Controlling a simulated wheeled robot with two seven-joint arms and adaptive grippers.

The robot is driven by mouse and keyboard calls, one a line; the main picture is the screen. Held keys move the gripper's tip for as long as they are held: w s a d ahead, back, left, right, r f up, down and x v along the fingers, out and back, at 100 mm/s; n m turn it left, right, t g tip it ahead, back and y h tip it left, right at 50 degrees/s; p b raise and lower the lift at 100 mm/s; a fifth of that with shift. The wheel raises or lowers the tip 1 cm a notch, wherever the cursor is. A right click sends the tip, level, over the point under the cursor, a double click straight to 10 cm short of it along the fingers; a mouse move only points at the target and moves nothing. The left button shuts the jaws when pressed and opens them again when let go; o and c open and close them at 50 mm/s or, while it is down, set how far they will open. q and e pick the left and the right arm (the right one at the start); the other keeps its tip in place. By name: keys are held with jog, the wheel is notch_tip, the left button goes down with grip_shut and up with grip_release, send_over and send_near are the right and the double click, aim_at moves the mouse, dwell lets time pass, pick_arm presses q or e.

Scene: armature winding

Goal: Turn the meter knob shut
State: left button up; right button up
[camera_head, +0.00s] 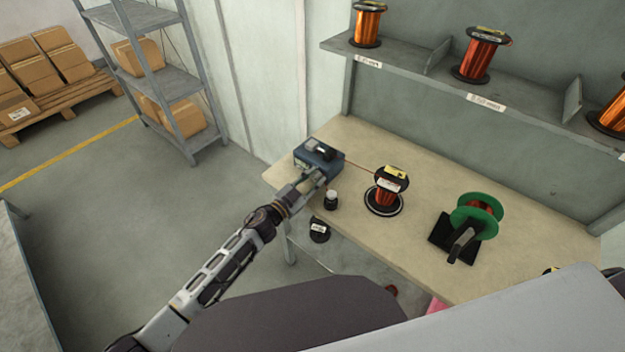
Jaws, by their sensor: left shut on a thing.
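The meter (320,154) is a small blue-grey box with a black handle on top. It stands at the left end of the workbench. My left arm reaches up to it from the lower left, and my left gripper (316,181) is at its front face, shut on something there. The knob itself is hidden behind the fingers, so I take the held part to be the knob but cannot see its position. My right gripper is not in view.
A thin wire runs from the meter to the spool. A shelf (420,72) with spools hangs behind.

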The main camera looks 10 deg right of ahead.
aim_at(313, 179)
pick_arm(q)
jog(key=shift+m, duration=0.3)
jog(key=o, duration=1.1)
jog(key=shift+c, duration=0.2)
jog(key=shift+v, duration=2.2)
jog(key=v, duration=0.3)
jog(key=shift+s+a, duration=0.15)
jog(key=shift+a, duration=0.1)
jog(key=shift+c, duration=0.4)
